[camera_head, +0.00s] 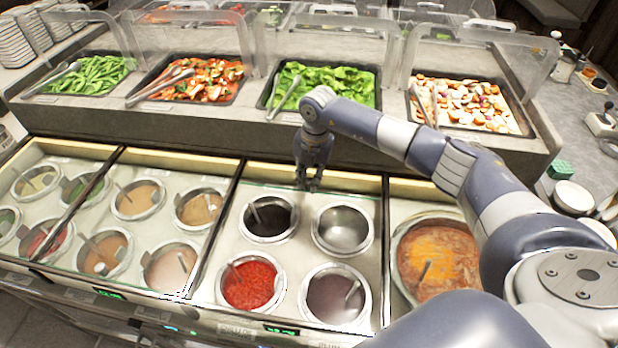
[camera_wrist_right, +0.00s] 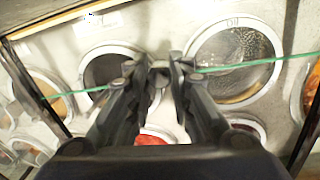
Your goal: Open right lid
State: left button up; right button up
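The right lid looks like a clear glass sheet over the right-hand sauce wells, with a thin green edge (camera_head: 350,196) along its far side. The green edge also crosses the wrist view (camera_wrist_right: 235,67). I see no clear gap under the lid. My right gripper (camera_head: 309,186) points down at the middle of this edge. In the wrist view its fingertips (camera_wrist_right: 160,72) are close together, with a small grey part between them, perhaps a handle. I cannot tell whether they grip it. My left gripper is not in view.
Under the glass are wells of dark sauce (camera_head: 269,217), red sauce (camera_head: 250,285) and purplish sauce (camera_head: 336,297), and a mostly empty-looking well (camera_head: 342,229). A large orange soup pot (camera_head: 437,262) stands right. Behind are vegetable trays (camera_head: 340,84) with tongs under clear guards.

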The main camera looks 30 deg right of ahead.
aim_at(310, 174)
grip_shut()
jog(key=shift+w, duration=0.15)
jog(key=w+d+b, duration=0.1)
jog(key=b, duration=0.1)
jog(key=w+d+b, duration=0.1)
jog(key=w, duration=0.1)
jog(key=shift+w+d+b, duration=0.3)
jog(key=shift+d+b, duration=0.1)
jog(key=o, duration=0.8)
grip_release()
jog(key=shift+s, duration=0.1)
jog(key=shift+r, duration=0.1)
